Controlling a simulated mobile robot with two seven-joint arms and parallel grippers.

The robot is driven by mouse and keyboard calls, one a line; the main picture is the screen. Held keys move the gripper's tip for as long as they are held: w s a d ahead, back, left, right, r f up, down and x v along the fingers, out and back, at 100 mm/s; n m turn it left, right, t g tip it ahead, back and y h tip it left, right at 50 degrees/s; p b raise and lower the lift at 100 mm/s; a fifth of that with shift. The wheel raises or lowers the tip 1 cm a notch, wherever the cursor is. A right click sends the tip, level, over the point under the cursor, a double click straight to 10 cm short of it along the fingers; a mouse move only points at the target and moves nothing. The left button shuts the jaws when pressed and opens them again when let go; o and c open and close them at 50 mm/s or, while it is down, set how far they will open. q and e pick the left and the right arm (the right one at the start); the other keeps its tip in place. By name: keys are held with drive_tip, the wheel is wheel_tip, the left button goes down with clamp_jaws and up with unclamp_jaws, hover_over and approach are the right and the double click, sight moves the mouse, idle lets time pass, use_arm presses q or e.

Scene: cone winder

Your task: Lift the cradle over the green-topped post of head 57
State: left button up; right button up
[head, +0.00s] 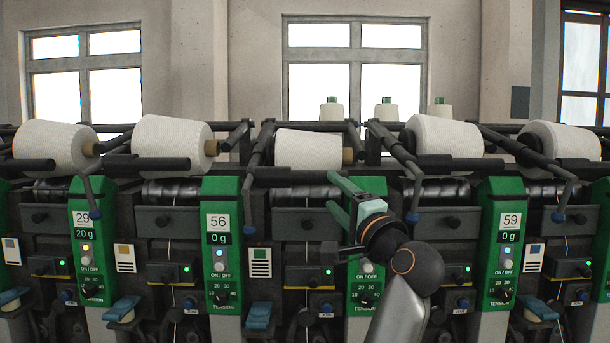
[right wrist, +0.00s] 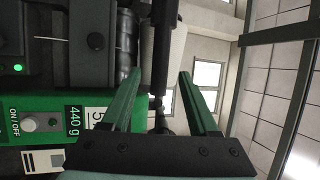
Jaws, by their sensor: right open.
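My right gripper (head: 335,195) is open, its two green fingers pointing left in front of a green-topped post (head: 357,308). My wrist hides most of that post and its number in the head view. In the right wrist view the green panel (right wrist: 40,122) reads 440 g; its number starts with 5, the rest covered by a finger. A dark cradle bar (head: 300,177) lies below the white cone (head: 308,150). In the right wrist view the bar (right wrist: 164,45) appears between the spread fingers (right wrist: 159,76); I cannot tell whether they touch it. My left gripper is out of view.
More white cones (head: 172,135) (head: 443,136) sit in cradles on both sides. A blue-tipped arm (head: 412,217) hangs close to the right of my wrist.

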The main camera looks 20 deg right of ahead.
drive_tip(key=p+x, duration=0.1)
drive_tip(key=x, duration=1)
drive_tip(key=shift+w+p, duration=0.25)
drive_tip(key=shift+p, duration=0.15)
drive_tip(key=shift+c, duration=0.2)
clamp_jaws()
idle(0.8)
